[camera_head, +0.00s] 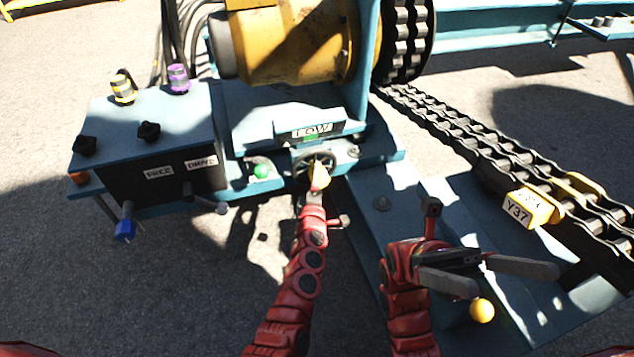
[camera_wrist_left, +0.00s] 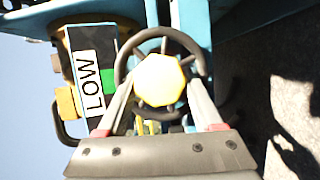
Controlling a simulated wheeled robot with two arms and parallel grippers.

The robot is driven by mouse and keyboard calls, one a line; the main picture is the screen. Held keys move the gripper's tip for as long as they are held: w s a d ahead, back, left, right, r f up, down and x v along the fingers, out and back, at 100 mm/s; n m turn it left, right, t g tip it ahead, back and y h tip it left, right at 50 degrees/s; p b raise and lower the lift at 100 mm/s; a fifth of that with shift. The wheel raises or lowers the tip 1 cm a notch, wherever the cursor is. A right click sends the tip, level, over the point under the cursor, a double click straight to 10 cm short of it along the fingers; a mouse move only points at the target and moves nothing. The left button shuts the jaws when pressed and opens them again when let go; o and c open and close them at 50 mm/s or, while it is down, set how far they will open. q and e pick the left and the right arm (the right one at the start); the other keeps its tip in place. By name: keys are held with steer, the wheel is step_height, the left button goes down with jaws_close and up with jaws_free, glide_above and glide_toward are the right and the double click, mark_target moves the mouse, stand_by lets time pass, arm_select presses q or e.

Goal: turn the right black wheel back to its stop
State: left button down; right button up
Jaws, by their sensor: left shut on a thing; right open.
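Two black star-shaped wheels sit on the blue-grey box: the left one (camera_head: 84,146) and the right one (camera_head: 149,130). No gripper is near either. A black spoked handwheel (camera_head: 301,158) stands under the LOW sign (camera_head: 311,131); it also shows in the left wrist view (camera_wrist_left: 197,53). My left gripper (camera_head: 318,184) is at this handwheel, its fingers closed on a yellow knob (camera_wrist_left: 160,80) in front of the spokes. The knob hides the wheel's hub. My right gripper (camera_head: 515,279) is open and empty, above the blue frame at the lower right.
The box has FREE and DRIVE labels (camera_head: 180,168), a yellow-ringed knob (camera_head: 123,88) and a purple knob (camera_head: 178,78). A green ball (camera_head: 261,171) is left of the handwheel. A yellow ball (camera_head: 481,310) lies close below my right gripper. Heavy chain (camera_head: 470,143) runs along the right.

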arm_select(q)
steer(key=shift+b, duration=0.45)
arm_select(e)
steer(key=shift+s+d+r+n+t+h, duration=0.2)
steer(key=shift+s+d+n+t+h, duration=0.4)
steer(key=shift+s+t+h, duration=0.2)
steer(key=shift+s+d+r+n+t+h, duration=0.25)
steer(key=shift+s+d+n+t+h, duration=0.35)
steer(key=shift+s+t+h, duration=0.2)
steer(key=shift+s+d+r+n+t+h, duration=0.2)
steer(key=shift+s+d+n+t+h, duration=0.3)
steer(key=shift+s+n+t+h, duration=0.35)
steer(key=shift+w, duration=0.1)
arm_select(q)
steer(key=shift+c, duration=0.2)
jaws_free()
